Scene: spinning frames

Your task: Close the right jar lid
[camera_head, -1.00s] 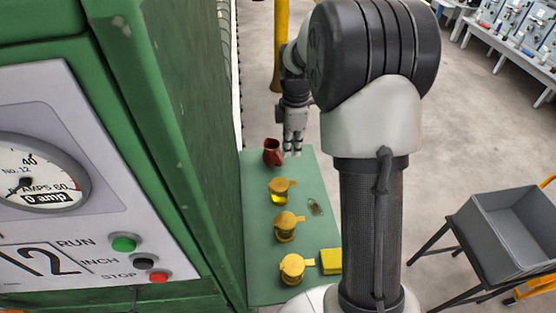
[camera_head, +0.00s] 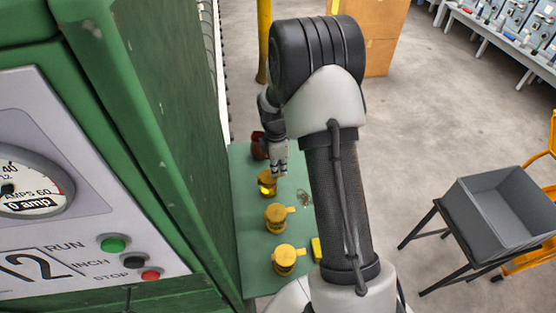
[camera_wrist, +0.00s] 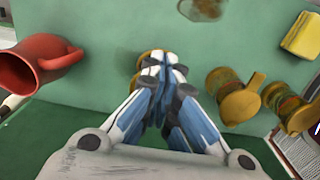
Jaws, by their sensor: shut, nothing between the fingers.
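Three yellow-lidded jars stand in a row on the green table. The far jar (camera_head: 267,187) has my gripper (camera_head: 280,170) just above and beside it. The middle jar (camera_head: 275,217) and the near jar (camera_head: 285,261) have lid tabs pointing right. In the wrist view my gripper (camera_wrist: 158,75) is shut and empty, with its fingertips over the leftmost jar (camera_wrist: 146,57) and hiding most of it. The middle jar (camera_wrist: 238,103) and the rightmost jar (camera_wrist: 283,100) are to its right. I cannot tell whether each lid is fully seated.
A red mug (camera_wrist: 38,62) lies left of the gripper. A yellow block (camera_wrist: 302,35) and a small brownish dish (camera_wrist: 204,8) are on the table (camera_head: 245,240). A green machine cabinet (camera_head: 150,130) closely borders the table's left. A grey bin (camera_head: 500,215) stands at right.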

